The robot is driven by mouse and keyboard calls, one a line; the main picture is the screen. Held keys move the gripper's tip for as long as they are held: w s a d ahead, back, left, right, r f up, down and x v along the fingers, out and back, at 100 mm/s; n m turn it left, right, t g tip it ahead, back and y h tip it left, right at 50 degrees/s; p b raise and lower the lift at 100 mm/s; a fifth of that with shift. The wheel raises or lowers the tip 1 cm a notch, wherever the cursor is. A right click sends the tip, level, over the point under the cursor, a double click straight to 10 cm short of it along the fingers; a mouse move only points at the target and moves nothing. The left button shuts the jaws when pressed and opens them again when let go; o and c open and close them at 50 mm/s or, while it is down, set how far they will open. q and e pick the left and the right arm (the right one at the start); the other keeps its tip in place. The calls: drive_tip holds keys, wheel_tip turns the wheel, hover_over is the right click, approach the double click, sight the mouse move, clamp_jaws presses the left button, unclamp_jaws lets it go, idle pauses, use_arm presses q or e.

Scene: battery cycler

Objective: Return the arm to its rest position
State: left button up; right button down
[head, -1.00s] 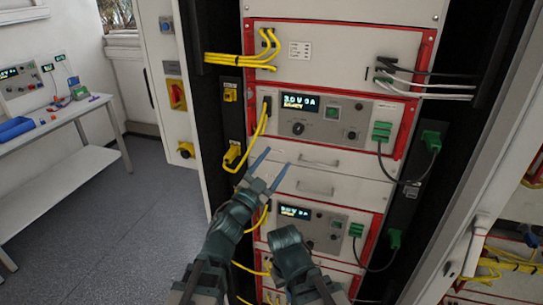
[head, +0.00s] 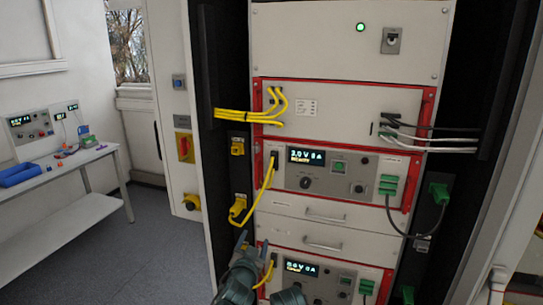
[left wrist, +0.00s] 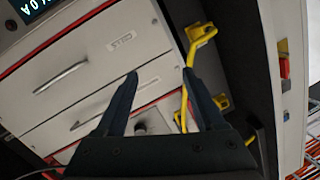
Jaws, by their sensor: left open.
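My left gripper (head: 253,241) is low in the head view, in front of the rack near the lower red-framed unit (head: 317,276). It is open, with nothing held. In the left wrist view its two dark fingers (left wrist: 160,73) are spread apart, with drawer fronts (left wrist: 90,80) beyond them. A yellow cable (left wrist: 185,105) passes close to one fingertip in that picture; I cannot tell whether they touch. Part of another dark green arm link of mine shows at the bottom edge of the head view, but no right gripper fingers show.
The rack holds an upper red-framed unit (head: 335,178) with a lit display. Yellow cables (head: 245,113) hang at left, and a green plug (head: 438,192) with a dark cable is at right. A white bench (head: 60,168) stands far left, with open floor (head: 140,250) before it.

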use_arm(q)
drive_tip(key=s+a+f+n+g+y, duration=0.1)
drive_tip(key=s+f+g+y, duration=0.1)
drive_tip(key=s+f+g, duration=0.4)
drive_tip(key=s+a+f+n+g+y, duration=0.1)
drive_tip(key=s+a+f+n+g, duration=0.15)
drive_tip(key=f, duration=0.55)
drive_tip(key=s+d+f+g, duration=0.1)
drive_tip(key=s+f+g, duration=0.1)
drive_tip(key=s+g, duration=0.2)
drive_tip(key=s+d+f+m+g, duration=0.1)
drive_tip(key=s+f+g, duration=0.2)
drive_tip(key=s, duration=0.8)
drive_tip(key=shift+s+d+g, duration=0.15)
drive_tip(key=shift+s+g, duration=0.1)
drive_tip(key=shift+g, duration=0.3)
